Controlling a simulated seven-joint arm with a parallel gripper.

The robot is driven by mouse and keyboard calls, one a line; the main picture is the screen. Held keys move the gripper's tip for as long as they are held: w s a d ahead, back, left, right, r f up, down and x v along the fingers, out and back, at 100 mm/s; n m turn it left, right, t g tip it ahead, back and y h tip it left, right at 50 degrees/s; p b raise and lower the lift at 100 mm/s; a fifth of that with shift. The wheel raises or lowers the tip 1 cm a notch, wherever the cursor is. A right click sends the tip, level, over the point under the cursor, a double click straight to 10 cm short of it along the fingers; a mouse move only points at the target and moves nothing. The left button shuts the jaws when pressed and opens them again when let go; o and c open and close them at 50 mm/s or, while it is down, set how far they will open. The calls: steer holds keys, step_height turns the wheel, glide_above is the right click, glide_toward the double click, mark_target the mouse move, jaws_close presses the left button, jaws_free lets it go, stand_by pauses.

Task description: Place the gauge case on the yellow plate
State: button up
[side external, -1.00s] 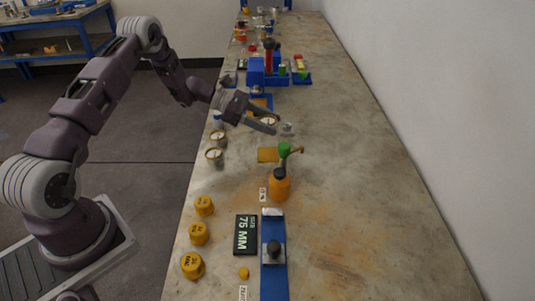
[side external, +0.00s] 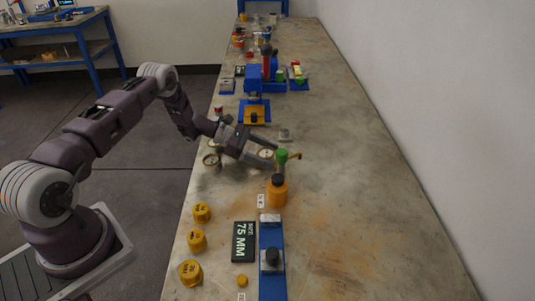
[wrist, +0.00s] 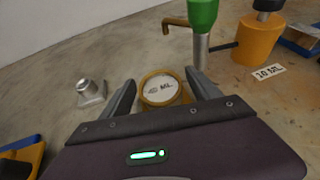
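The gauge case appears to be the round, brass-rimmed piece with a white face marked ML (wrist: 161,89); it also shows in the side view (side external: 265,154). It sits between the two fingers of my gripper (wrist: 160,80), also in the side view (side external: 268,153), and seems held, face up. Its height above the bench is unclear. A flat orange-yellow piece left of the green-topped fitting (side external: 281,157) showed earlier; that spot is now covered by my gripper and the case.
An orange bottle (side external: 277,192) stands close in front of the green-topped fitting, whose brass arm (side external: 296,156) points right. A small grey block (side external: 285,135) stands behind. The bench's right side is clear.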

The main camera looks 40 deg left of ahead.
steer(key=shift+a+r, duration=0.2)
steer(key=shift+r, duration=0.05)
steer(key=v, duration=1.1)
steer(key=shift+s+a, duration=0.15)
steer(key=shift+s, duration=0.15)
steer(key=s+d+r+m+g+y, duration=0.2)
steer(key=s+d+r+m+g, duration=0.15)
steer(key=d+r+m, duration=0.55)
steer(key=s+d+r+m+g+y, duration=0.15)
steer(key=s+d+r, duration=0.35)
steer(key=r, duration=0.7)
steer(key=s+d+r+m+g+y, duration=0.1)
steer(key=s+d+r+m+y, duration=0.2)
steer(key=s+d+r+m, duration=0.55)
steer(key=s+a+m+t+y, duration=0.1)
steer(key=s+m+t+y, duration=0.1)
steer(key=s, duration=0.5)
steer(key=s+a+f+m+t+y, duration=0.1)
steer(key=s+a+m+t+y, duration=0.1)
steer(key=s, duration=0.6)
steer(key=shift+s+f+m+y, duration=0.25)
steer(key=shift+s+m+y, duration=0.1)
steer(key=shift+m, duration=0.55)
